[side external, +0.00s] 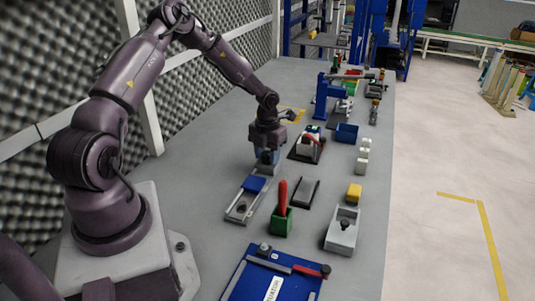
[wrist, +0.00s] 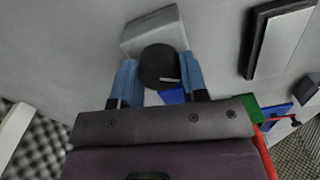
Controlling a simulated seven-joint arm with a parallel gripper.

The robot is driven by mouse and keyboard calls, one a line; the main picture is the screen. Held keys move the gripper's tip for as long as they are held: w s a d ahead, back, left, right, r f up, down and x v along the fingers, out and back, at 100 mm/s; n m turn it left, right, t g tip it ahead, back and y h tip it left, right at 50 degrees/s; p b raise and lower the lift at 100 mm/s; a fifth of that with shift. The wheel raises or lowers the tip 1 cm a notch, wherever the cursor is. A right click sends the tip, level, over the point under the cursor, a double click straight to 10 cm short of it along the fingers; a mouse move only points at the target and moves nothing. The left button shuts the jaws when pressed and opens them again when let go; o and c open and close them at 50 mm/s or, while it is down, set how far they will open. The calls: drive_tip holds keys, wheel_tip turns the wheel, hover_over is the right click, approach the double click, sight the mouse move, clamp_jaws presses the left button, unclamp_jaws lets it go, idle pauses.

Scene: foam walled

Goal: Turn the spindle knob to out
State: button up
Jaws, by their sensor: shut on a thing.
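The spindle knob (wrist: 158,64) is a round black knob with a short pale pointer mark, seen in the wrist view in front of a light grey block (wrist: 150,30). The pointer mark lies near the knob's lower right edge and points to the right. My gripper (wrist: 160,79) has its blue fingers on either side of the knob and is shut on it. In the side view my gripper (side external: 266,160) reaches down to the bench and hides the knob. No "out" marking is readable in either view.
A grey slide with a blue block (side external: 255,184) lies just in front of my gripper. A green holder with a red handle (side external: 282,198) and a dark-edged plate (side external: 304,191) stand close by. A dark base with a red lever (side external: 308,147) is to the right.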

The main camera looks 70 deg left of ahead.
sight(267, 154)
idle(0.4)
drive_tip(key=o, duration=0.9)
drive_tip(key=shift+o, duration=0.2)
wheel_tip(267, 154, up, 13)
